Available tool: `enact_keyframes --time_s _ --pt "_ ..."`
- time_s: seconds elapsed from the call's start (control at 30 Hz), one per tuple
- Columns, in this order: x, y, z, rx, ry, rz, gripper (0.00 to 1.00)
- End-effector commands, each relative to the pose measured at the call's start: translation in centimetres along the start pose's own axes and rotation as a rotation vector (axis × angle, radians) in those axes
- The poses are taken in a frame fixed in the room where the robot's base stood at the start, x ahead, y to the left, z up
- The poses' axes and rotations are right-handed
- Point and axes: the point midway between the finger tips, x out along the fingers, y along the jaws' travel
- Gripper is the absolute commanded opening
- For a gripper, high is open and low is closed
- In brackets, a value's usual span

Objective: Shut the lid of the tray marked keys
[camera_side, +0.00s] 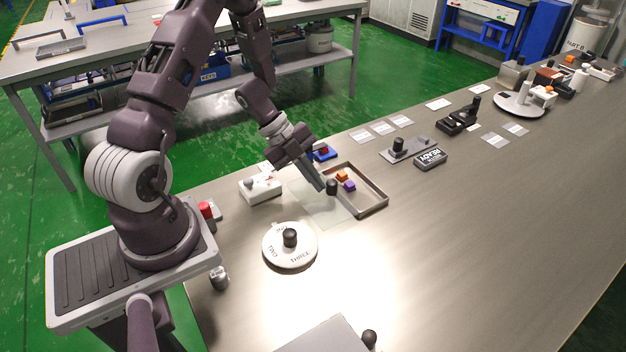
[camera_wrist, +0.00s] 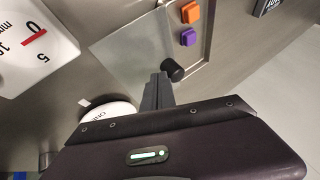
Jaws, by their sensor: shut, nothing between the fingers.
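A shallow metal tray (camera_side: 373,192) stands open on the bench, with an orange block (camera_side: 342,175) and a purple block (camera_side: 349,186) inside. Its clear lid (camera_side: 318,210) lies slid out to the left, with a black knob (camera_side: 331,188) near the tray's left end. The wrist view also shows the lid (camera_wrist: 125,48), knob (camera_wrist: 174,70), orange block (camera_wrist: 191,12) and purple block (camera_wrist: 188,37). My gripper (camera_side: 321,187) is shut and empty, just left of the knob; I cannot tell if it touches. No keys marking is readable on this tray.
A white gauge box (camera_side: 261,190) is to the left, a blue item (camera_side: 324,152) behind. A grey box (camera_side: 330,336) is at the front edge.

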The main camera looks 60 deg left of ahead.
Motion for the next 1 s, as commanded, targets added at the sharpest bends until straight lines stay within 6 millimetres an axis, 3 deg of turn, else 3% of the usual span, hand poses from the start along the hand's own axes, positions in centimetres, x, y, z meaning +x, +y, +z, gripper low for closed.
enact_keyframes --time_s 0.3,0.5,0.9,1.0 --pt "2.5 -6.2 1.6 0.007 -0.001 -0.001 0.00" --pt "3.6 -9.0 2.3 0.003 0.001 0.000 0.00" --pt "3.8 -9.7 2.4 0.001 -0.003 -0.006 0.00" --pt "3.4 -9.1 2.5 -0.001 -0.003 -0.006 0.00"
